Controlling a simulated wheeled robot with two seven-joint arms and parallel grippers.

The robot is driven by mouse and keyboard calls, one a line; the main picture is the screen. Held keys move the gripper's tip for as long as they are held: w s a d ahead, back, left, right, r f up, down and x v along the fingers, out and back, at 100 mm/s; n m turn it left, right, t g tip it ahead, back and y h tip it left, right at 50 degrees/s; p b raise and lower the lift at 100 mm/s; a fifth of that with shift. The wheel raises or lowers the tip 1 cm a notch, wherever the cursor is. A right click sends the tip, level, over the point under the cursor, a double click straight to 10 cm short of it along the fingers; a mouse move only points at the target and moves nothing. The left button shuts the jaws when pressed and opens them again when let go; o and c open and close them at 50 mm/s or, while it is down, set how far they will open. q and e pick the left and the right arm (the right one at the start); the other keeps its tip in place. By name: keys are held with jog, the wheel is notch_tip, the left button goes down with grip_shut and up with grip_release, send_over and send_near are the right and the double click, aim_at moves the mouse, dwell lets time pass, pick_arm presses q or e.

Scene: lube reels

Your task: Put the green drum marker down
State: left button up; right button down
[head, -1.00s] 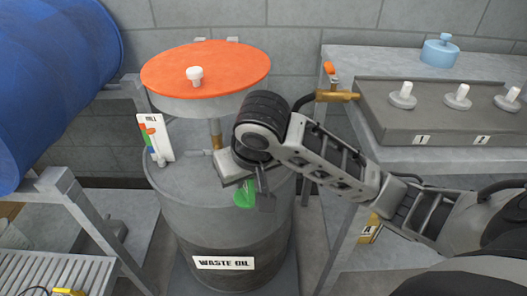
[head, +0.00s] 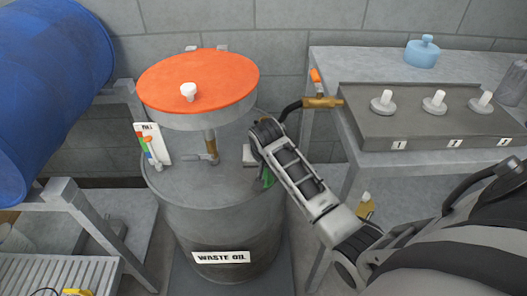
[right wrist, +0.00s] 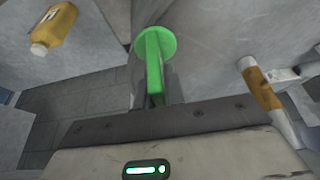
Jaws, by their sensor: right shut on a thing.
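The green drum marker (head: 268,179) is at the right edge of the grey waste oil drum's top (head: 185,187), mostly hidden behind my right gripper (head: 264,172) in the head view. In the right wrist view the marker shows as a flat round green disc with a bar (right wrist: 154,62) running back between the jaws. My right gripper (right wrist: 152,92) is shut on that bar. I cannot tell whether the marker touches the drum top. My left gripper is not in view.
An orange-topped round pan (head: 200,80) stands above the drum on a brass stem. A card with coloured tags (head: 152,145) stands at the drum's left. A bench (head: 350,62) with white knobs is right; a blue drum (head: 45,90) lies left. The drum's front top is clear.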

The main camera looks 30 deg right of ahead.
jog(key=w+d, duration=0.1)
jog(key=w, duration=0.1)
jog(key=w+d, duration=0.1)
jog(key=w, duration=0.1)
jog(key=shift+d, duration=0.2)
jog(key=w+d, duration=0.1)
jog(key=w+d+b, duration=0.1)
jog(key=w, duration=0.1)
jog(key=shift+f, duration=0.1)
jog(key=shift+a+f, duration=0.15)
jog(key=shift+f, duration=0.5)
jog(key=shift+s+f, duration=0.1)
jog(key=shift+f, duration=0.05)
jog(key=c, duration=1.5)
grip_release()
